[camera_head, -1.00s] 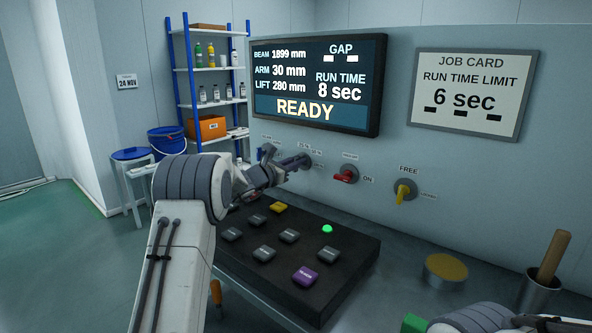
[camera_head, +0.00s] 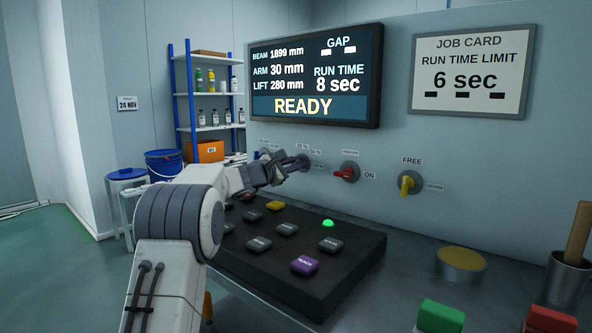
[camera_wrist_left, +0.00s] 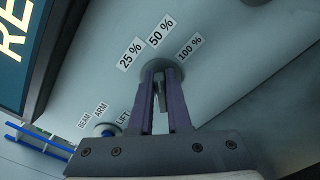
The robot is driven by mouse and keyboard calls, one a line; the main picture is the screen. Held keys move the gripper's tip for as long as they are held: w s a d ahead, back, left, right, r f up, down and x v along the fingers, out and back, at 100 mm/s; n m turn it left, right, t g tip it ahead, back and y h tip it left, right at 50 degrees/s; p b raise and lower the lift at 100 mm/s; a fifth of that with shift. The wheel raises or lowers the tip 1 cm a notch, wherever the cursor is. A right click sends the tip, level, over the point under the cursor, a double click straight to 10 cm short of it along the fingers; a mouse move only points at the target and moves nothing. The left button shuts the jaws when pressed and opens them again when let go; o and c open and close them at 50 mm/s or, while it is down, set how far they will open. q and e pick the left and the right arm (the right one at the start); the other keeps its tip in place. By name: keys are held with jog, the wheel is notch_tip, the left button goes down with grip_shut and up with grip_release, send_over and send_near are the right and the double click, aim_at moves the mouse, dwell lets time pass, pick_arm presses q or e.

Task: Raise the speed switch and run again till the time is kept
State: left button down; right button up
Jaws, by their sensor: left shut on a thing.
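The speed switch (camera_wrist_left: 158,68) is a round grey dial on the panel, labelled 25 %, 50 % and 100 % in the left wrist view. My left gripper (camera_wrist_left: 163,98) is shut on its grey handle, with a purple finger on each side; it also shows in the head view (camera_head: 297,164). The fingers partly hide the handle, so I cannot tell which mark it points to. The display (camera_head: 315,77) reads run time 8 sec and READY. The job card (camera_head: 472,72) reads run time limit 6 sec. My right gripper is out of view.
A black console (camera_head: 340,262) with several grey keys, a purple key (camera_head: 304,264) and a lit green lamp (camera_head: 328,223) lies below. A red switch (camera_head: 346,174) and a yellow switch (camera_head: 407,184) are to the right. Green (camera_head: 440,316) and red (camera_head: 550,319) blocks stand in front.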

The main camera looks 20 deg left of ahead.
pick_arm(q)
jog(key=shift+a+f, duration=0.1)
jog(key=shift+a, duration=0.05)
jog(key=c, duration=0.9)
grip_release()
jog(key=v, duration=1)
jog(key=shift+s+b, duration=0.25)
jog(key=shift+b, duration=0.1)
